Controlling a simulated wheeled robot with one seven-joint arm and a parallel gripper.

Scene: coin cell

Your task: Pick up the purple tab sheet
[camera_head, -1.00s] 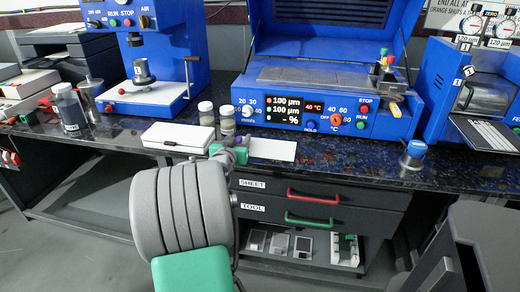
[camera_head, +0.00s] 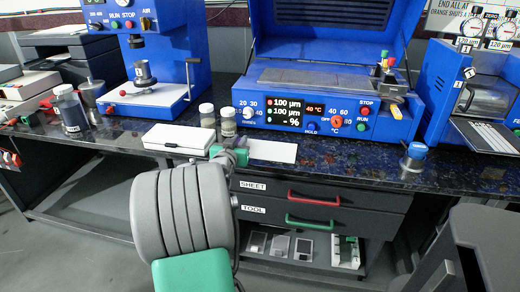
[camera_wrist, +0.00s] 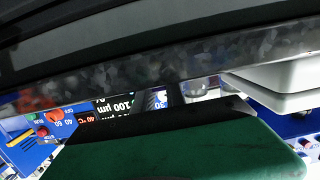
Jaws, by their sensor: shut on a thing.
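A thin white sheet (camera_head: 272,151) shows in the head view at the counter's front edge, just right of my gripper (camera_head: 226,153). I take it to be the purple tab sheet; no purple tab can be made out on it. My gripper is low at that edge, and its fingertips are largely hidden by its green and grey body. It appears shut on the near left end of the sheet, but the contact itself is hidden. The wrist view is upside down and close to the counter edge; the sheet cannot be made out there.
A white box (camera_head: 178,135) stands just left of my gripper, with a small dark purplish piece (camera_head: 171,145) at its front. Two jars (camera_head: 228,122) stand behind. The blue coater (camera_head: 330,105) rises beyond the sheet. Drawers (camera_head: 310,200) lie below the counter.

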